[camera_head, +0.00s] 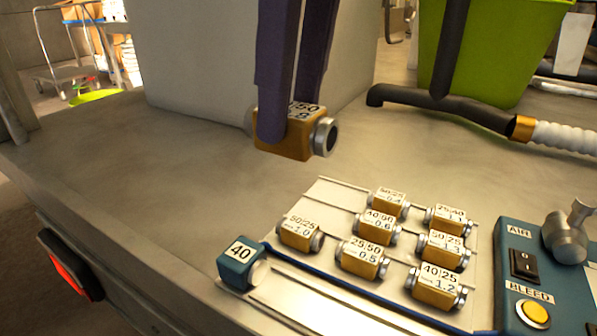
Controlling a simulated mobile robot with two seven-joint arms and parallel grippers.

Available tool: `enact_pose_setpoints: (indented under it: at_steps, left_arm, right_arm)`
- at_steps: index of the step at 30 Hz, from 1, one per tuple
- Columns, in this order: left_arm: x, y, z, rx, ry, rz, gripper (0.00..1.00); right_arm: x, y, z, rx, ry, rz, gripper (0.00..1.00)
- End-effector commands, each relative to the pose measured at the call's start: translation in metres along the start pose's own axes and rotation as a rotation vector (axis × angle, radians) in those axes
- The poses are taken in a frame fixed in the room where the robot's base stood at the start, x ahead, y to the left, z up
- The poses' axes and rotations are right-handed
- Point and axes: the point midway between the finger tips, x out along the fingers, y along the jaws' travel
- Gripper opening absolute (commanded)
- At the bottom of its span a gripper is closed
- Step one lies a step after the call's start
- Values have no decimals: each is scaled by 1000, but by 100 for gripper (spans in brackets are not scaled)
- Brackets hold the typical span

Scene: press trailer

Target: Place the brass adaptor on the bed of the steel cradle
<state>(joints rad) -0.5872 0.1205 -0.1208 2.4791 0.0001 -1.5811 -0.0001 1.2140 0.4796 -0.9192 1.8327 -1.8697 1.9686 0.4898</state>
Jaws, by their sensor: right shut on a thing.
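My right gripper (289,137) comes down from the top with its dark purple fingers shut on a brass adaptor (300,145). This adaptor is a brass-coloured block with a steel ring at each end and a white label on top. A finger hides part of the label; "50" and "8" show. It is held above the bench, behind and left of a steel rack (318,197) with thin rails. Several similar labelled brass adaptors, such as one marked 40/25 (437,287), sit on the rack. I cannot clearly identify the steel cradle. My left gripper is out of view.
A blue block marked 40 (239,263) with a blue bar or hose stands at the rack's front left. A blue AIR/BLEED panel (546,275) is at the right. A dark hose (440,105) and green bin (520,45) are behind. The bench (150,165) is clear at left.

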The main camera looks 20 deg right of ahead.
Motion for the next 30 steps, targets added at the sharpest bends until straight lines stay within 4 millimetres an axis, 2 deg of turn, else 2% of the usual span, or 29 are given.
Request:
enact_pose_setpoints:
  at_steps: [6,12,15,22,27,30]
  left_arm:
    - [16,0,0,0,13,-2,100]
    - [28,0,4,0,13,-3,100]
    - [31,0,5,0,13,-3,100]
    - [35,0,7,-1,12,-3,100]
    - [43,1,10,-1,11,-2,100]
    - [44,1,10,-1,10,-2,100]
  right_arm:
    - [64,0,-12,2,7,2,0]
    - [118,0,-20,1,5,2,0]
    - [136,0,-22,0,4,1,0]
    - [153,0,-24,-1,1,0,0]
    - [180,0,-28,1,3,1,0]
    - [189,0,-30,-1,2,0,0]
